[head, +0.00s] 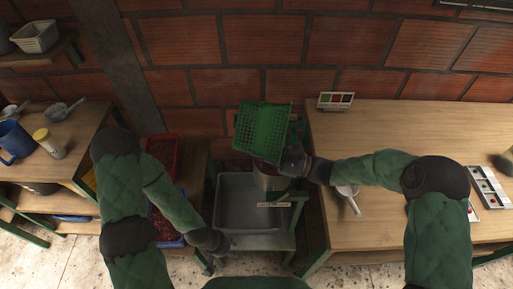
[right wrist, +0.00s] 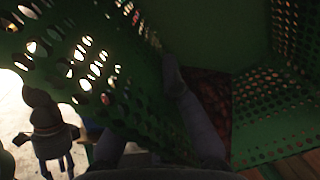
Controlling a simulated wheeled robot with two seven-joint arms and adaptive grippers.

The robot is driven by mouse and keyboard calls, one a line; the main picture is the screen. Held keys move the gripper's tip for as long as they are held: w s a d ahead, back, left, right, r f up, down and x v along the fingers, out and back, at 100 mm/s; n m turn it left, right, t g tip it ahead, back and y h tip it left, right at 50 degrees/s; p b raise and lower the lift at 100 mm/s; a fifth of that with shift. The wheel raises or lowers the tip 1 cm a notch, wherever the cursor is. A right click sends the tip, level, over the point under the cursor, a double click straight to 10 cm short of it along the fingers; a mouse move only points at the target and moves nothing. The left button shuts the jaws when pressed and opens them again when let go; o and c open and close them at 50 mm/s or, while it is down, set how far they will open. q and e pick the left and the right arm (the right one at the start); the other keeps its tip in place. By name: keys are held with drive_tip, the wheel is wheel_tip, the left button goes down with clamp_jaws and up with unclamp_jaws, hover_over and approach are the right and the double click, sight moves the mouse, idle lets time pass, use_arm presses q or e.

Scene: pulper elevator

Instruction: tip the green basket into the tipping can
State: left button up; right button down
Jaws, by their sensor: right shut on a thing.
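The green basket (head: 262,130) is perforated and tilted, held in the air in front of the brick wall. My right gripper (head: 285,164) is shut on its near right side; in the right wrist view the gripper's fingers (right wrist: 150,115) straddle a perforated wall. A metal can (head: 268,180), apparently the tipping can, shows partly below the basket; its mouth is mostly hidden. Dark red cherries (right wrist: 208,90) show beyond the wall; I cannot tell whether they lie in the basket or below it. My left gripper (head: 216,246) is low, left of the grey basin, with fingers apart and empty.
A grey basin (head: 250,215) stands between two wooden tables. Red and blue crates (head: 164,150) with red cherries are at its left. The right table (head: 400,130) holds a white scoop (head: 348,198) and sorting trays. A blue mug (head: 15,142) stands on the left table.

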drive_tip(key=d+f+y+b, duration=0.1)
drive_tip(key=b, duration=0.2)
drive_tip(key=d+y+b, duration=0.1)
drive_tip(key=y+b, duration=0.1)
drive_tip(key=b, duration=0.1)
drive_tip(key=shift+s+d+f+t, duration=0.15)
drive_tip(key=shift+f+t, duration=0.2)
drive_tip(key=shift+t, duration=0.05)
drive_tip(key=shift+d+y+b, duration=0.15)
drive_tip(key=shift+y+b, duration=0.15)
drive_tip(key=shift+b, duration=0.15)
idle(0.6)
drive_tip(key=shift+d+y, duration=0.2)
drive_tip(key=shift+y, duration=0.1)
drive_tip(key=shift+r, duration=0.1)
drive_tip(key=shift+d+t, duration=0.1)
drive_tip(key=shift+t, duration=0.2)
idle(1.1)
